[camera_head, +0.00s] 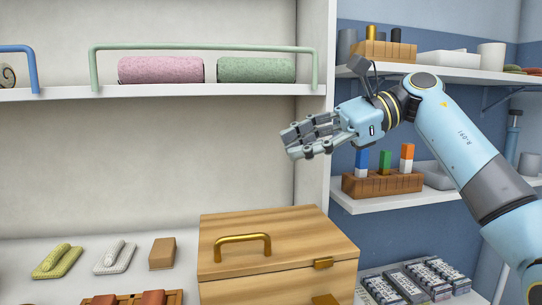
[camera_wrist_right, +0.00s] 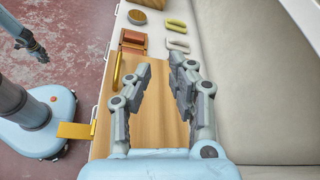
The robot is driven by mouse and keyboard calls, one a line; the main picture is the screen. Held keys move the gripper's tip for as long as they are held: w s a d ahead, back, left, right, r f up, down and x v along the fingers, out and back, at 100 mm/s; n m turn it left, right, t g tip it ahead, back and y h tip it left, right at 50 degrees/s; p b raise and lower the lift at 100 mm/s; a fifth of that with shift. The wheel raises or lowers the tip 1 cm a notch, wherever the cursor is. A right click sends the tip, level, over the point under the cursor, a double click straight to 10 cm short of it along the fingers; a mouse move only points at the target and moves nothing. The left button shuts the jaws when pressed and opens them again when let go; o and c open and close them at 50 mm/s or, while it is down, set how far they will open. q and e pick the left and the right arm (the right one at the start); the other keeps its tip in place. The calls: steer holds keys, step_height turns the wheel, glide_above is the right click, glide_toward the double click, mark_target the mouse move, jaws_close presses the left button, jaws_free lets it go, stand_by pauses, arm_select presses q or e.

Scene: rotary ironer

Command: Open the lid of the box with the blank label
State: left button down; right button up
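A wooden box (camera_head: 280,287) stands at the bottom of the head view, with its lid (camera_head: 310,235) closed. The lid has a brass handle (camera_head: 242,240) and a brass tab (camera_head: 323,263) at its front edge. No label shows on the visible faces. The lid also shows in the right wrist view (camera_wrist_right: 152,125), beneath my fingers. My right gripper (camera_head: 292,141) is empty and above the box, apart from it; in the wrist view its fingers (camera_wrist_right: 158,75) are spread. My left gripper is outside the head view; a small grey gripper-like part (camera_wrist_right: 38,48) shows at the wrist view's upper left.
Shelves at the right hold a wooden block with coloured pegs (camera_head: 383,183) close behind my right forearm. A rail shelf above holds pink (camera_head: 160,69) and green (camera_head: 256,70) rolls. Small yellow (camera_head: 57,261), white (camera_head: 115,257) and brown (camera_head: 162,253) items lie left of the box.

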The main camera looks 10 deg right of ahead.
steer(key=shift+d+r, duration=0.2)
steer(key=shift+d, duration=0.25)
